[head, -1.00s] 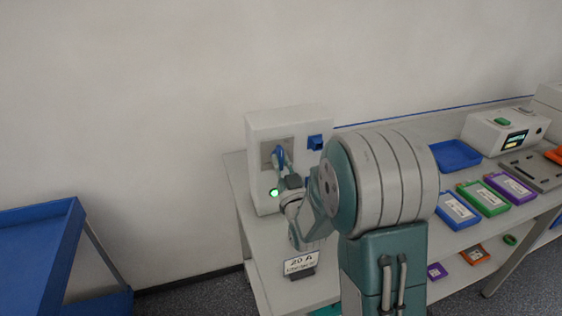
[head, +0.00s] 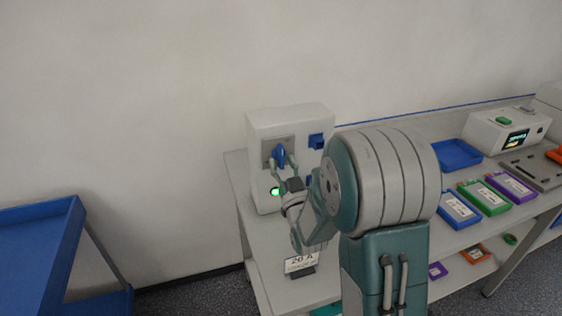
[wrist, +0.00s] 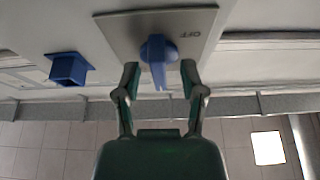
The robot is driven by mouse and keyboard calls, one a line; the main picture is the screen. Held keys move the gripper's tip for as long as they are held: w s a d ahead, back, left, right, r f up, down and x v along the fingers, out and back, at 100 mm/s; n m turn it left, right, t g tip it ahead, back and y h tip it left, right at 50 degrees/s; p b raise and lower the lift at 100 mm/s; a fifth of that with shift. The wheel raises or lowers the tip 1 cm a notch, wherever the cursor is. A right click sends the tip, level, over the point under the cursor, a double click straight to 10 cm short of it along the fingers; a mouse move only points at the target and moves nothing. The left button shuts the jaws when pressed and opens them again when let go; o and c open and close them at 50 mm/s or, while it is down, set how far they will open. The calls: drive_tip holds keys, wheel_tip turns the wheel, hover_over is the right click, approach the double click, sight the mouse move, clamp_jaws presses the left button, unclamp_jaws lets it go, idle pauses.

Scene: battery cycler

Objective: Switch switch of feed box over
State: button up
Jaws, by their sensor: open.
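The feed box (head: 258,125) is a white cabinet at the back left end of the bench. Its switch, a blue rotary knob (head: 279,155), sits on a grey plate on the front face. The knob also shows in the wrist view (wrist: 158,52), with its pointed handle toward the bottom of that picture. The word OFF appears upside down on the plate (wrist: 125,28), right of the knob. My gripper (wrist: 160,73) is open, one fingertip on each side of the knob, with visible gaps. In the head view my gripper (head: 281,163) is in front of the plate.
A green lamp (head: 275,191) glows low on the box. A blue socket (head: 316,141) protrudes beside the plate. A 20 A sign (head: 300,263) stands at the bench front. A blue tray (head: 456,154) and coloured packs (head: 483,197) lie to the right. A blue cart (head: 40,245) stands left.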

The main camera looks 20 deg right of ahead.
sight(280, 164)
drive_tip(key=v, duration=0.6)
drive_tip(key=shift+s+f, duration=0.15)
drive_tip(key=shift+w+a+r+g, duration=0.2)
drive_tip(key=shift+w+r+g, duration=0.4)
drive_tip(key=shift+g, duration=0.4)
drive_tip(key=shift+s+a+r+g+h, duration=0.1)
drive_tip(key=shift+r+g+h, duration=0.2)
drive_tip(key=shift+g+h, duration=0.15)
drive_tip(key=s+a+r+g, duration=0.1)
drive_tip(key=s+g, duration=0.6)
drive_tip(key=s, duration=0.6)
drive_tip(key=s+a+r+g, duration=0.1)
drive_tip(key=s+a+g, duration=0.1)
drive_tip(key=s+g, duration=0.5)
drive_tip(key=s, duration=0.5)
drive_tip(key=shift+s+a, duration=0.2)
drive_tip(key=shift+s, duration=0.15)
